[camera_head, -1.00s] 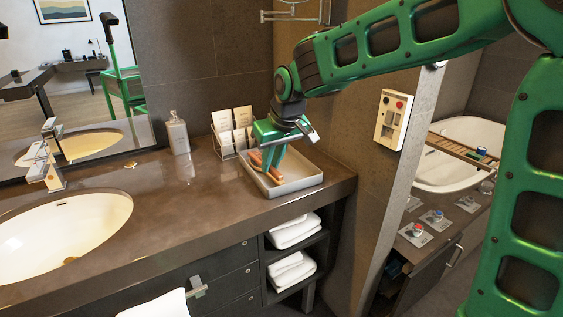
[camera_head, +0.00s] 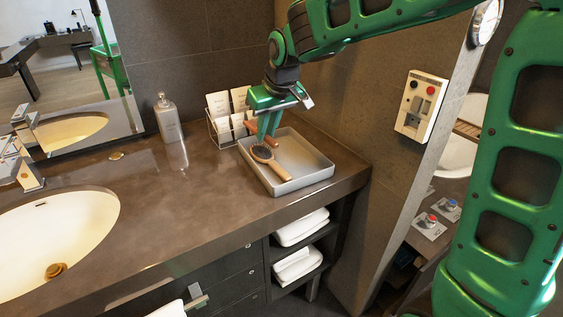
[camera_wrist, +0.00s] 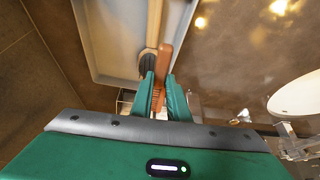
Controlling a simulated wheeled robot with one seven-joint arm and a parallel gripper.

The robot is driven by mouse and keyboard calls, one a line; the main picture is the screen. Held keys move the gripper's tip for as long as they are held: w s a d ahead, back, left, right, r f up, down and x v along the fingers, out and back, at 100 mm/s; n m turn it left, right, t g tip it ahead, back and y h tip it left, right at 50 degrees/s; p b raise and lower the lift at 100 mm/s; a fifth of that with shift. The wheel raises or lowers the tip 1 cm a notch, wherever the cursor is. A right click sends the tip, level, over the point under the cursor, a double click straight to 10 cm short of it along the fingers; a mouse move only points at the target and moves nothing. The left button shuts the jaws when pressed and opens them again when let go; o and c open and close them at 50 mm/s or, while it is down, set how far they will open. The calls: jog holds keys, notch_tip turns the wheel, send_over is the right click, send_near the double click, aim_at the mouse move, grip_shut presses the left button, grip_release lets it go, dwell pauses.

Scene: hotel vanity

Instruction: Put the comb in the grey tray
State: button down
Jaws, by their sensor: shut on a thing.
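My gripper (camera_head: 267,128) is shut on the brown comb (camera_head: 251,126), above the back left edge of the grey tray (camera_head: 312,180). In the wrist view the comb (camera_wrist: 164,62) lies between the two green fingers (camera_wrist: 161,88), its teeth partly hidden by them. A hairbrush (camera_head: 272,162) with a wooden handle and dark bristle head rests in the tray, just in front of the comb. It also shows in the wrist view (camera_wrist: 154,22), beside the comb. The right part of the tray is empty.
A wire rack of cards (camera_head: 222,128) stands close behind and left of the tray. A soap bottle (camera_head: 168,120) stands farther left, near the sink (camera_head: 60,235). A wall with a control panel (camera_head: 421,107) rises at the right. The counter left of the tray is clear.

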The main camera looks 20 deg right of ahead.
jog(key=shift+d, duration=0.1)
send_over(300, 161)
jog(key=f, duration=0.7)
jog(key=shift+s+d, duration=0.25)
jog(key=shift+s, duration=0.05)
jog(key=shift+f, duration=2.05)
jog(key=shift+s+f, duration=0.1)
jog(key=shift+f, duration=0.25)
jog(key=c, duration=1.7)
grip_release()
jog(key=shift+f, duration=0.1)
jog(key=shift+s+a+f, duration=0.1)
jog(key=shift+s, duration=0.05)
jog(key=shift+a+r, duration=0.1)
jog(key=shift+r, duration=0.35)
jog(key=v, duration=1.2)
jog(key=shift+d+r, duration=0.1)
jog(key=shift+d, duration=0.15)
